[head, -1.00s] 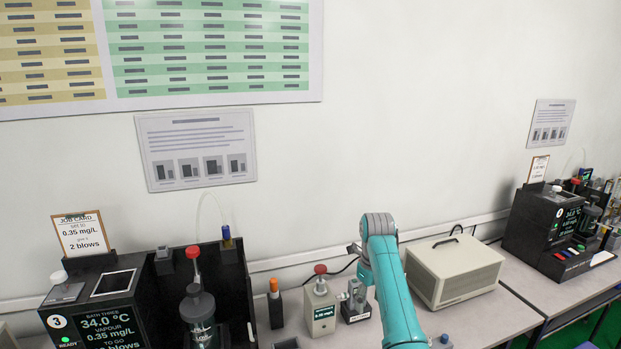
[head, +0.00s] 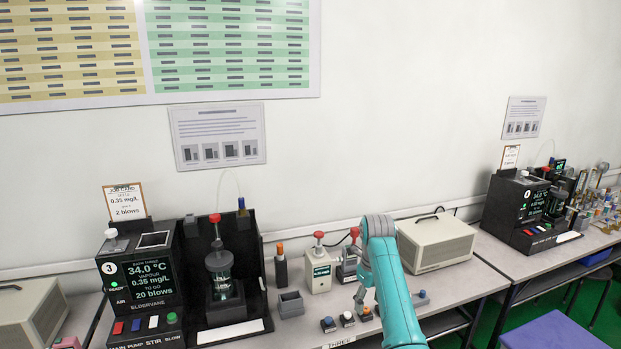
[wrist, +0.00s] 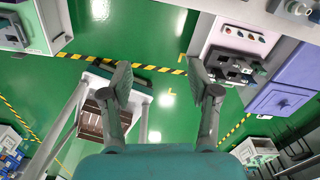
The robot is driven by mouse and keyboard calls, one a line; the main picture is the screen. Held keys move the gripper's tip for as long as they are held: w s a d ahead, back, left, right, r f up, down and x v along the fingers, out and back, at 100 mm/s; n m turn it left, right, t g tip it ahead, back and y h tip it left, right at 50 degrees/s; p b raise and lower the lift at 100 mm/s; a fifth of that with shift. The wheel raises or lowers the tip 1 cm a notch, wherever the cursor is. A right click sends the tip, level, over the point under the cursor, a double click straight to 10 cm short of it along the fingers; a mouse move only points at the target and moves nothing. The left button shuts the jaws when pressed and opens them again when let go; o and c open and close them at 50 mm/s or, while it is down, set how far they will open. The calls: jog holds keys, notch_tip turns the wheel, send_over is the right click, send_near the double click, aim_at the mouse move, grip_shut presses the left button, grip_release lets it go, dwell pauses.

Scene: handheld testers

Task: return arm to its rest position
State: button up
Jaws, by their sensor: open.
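My teal arm (head: 392,290) rises from the bottom of the head view, in front of the bench. The gripper touches nothing that I can see.
A black bath station marked 3 (head: 140,285) stands on the left of the bench. A small beige tester (head: 319,270) and a larger beige box (head: 436,243) stand near my arm. Another station (head: 515,210) is at right.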

jog(key=s+f+n+t, duration=0.25)
jog(key=s+f, duration=0.25)
jog(key=f, duration=0.7)
jog(key=s+f+n+t, duration=0.1)
jog(key=s+f+n, duration=0.3)
jog(key=f, duration=0.8)
jog(key=s+d+f+n+t, duration=0.15)
jog(key=s+f+n, duration=0.3)
jog(key=s, duration=0.55)
jog(key=s+f+n+t, duration=0.25)
jog(key=s+f, duration=0.25)
jog(key=s, duration=0.5)
jog(key=s+r+n+t, duration=0.2)
jog(key=s+r+n, duration=0.2)
jog(key=s, duration=0.7)
jog(key=s+r+n+t, duration=0.25)
jog(key=s+n, duration=0.25)
jog(key=s, duration=0.5)
jog(key=s+r+n+t, duration=0.1)
jog(key=s+r+n, duration=0.1)
jog(key=s+r, duration=0.2)
jog(key=s+r+n+t, duration=0.1)
jog(key=s+r+n, duration=0.2)
jog(key=r, duration=0.8)
jog(key=s+d+r+n, duration=0.1)
jog(key=s+r+n, duration=0.1)
jog(key=s+r, duration=0.5)
jog(key=shift+r+t, duration=0.4)
jog(key=shift+r, duration=0.05)
jog(key=shift+s, duration=0.1)
